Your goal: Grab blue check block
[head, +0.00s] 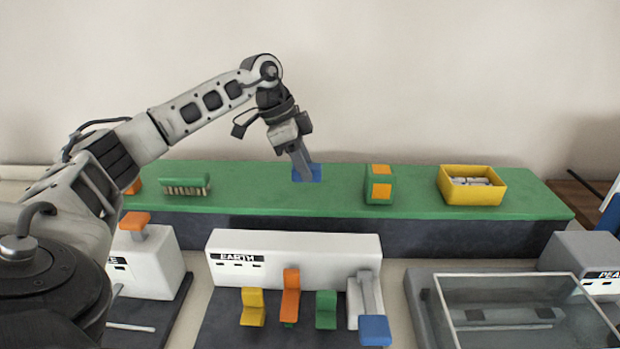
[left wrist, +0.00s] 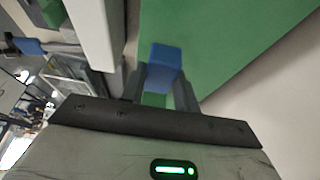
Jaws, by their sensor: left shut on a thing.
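The blue check block (head: 315,174) is on or just above the green shelf top, towards its back edge in the head view. My left gripper (head: 303,172) points down at it and is shut on it. In the left wrist view the blue block (left wrist: 165,62) sits between the two fingertips of the left gripper (left wrist: 162,78), over the green surface. I cannot tell whether the block still touches the shelf. My right gripper is in neither view.
The green shelf (head: 335,204) also carries a green brush-like piece (head: 185,186), a green and orange block (head: 379,185) and a yellow bin (head: 471,186) of pale pieces. In front stand a white EARTH station (head: 300,247) with coloured levers and a clear-lidded box (head: 520,300).

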